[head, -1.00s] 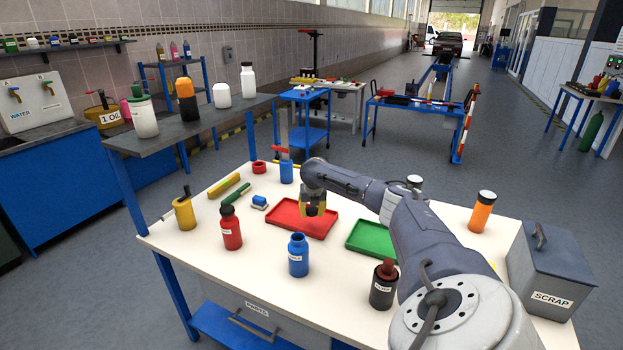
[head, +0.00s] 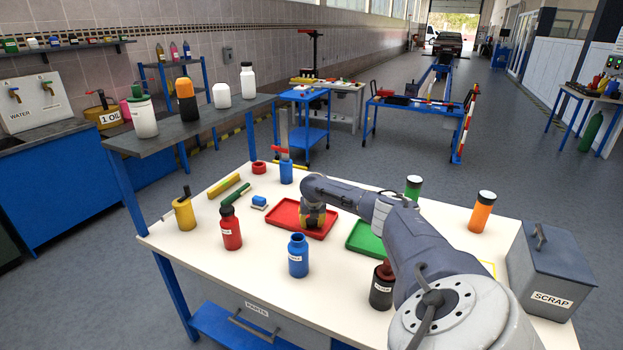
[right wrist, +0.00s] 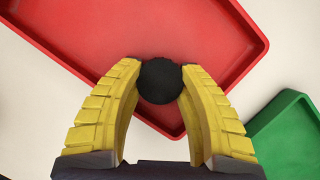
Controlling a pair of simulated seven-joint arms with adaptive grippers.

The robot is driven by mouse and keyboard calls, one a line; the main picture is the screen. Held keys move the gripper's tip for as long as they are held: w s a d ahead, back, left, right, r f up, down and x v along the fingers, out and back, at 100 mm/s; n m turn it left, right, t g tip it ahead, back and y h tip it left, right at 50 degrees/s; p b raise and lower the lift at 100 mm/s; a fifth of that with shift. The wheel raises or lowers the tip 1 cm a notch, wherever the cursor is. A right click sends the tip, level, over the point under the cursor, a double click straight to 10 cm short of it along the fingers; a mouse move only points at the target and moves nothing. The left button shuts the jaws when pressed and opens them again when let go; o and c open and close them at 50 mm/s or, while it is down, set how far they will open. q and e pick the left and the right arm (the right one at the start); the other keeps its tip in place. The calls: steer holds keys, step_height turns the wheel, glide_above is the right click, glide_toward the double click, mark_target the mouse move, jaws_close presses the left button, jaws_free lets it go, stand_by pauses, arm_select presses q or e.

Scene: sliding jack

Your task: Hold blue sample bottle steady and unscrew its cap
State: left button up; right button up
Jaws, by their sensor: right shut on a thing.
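The blue sample bottle (head: 298,259) stands upright near the front middle of the white table, with a bare open neck and a pale label. My right gripper (head: 313,222) is behind and slightly right of it, low over the red tray (head: 338,216). In the right wrist view its yellow fingers are shut on a round black cap (right wrist: 160,82), with the red tray (right wrist: 225,30) below. I cannot tell whether the cap touches the tray. No gripper is on the bottle. My left gripper is not in view.
A red bottle (head: 230,230) stands left of the blue one, and a dark bottle (head: 381,290) to its right, partly behind my arm. A green tray (head: 362,238) lies beside the red tray. A grey scrap bin (head: 550,268) stands at the right.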

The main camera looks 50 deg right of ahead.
steer(key=shift+f, duration=0.15)
steer(key=o, duration=0.6)
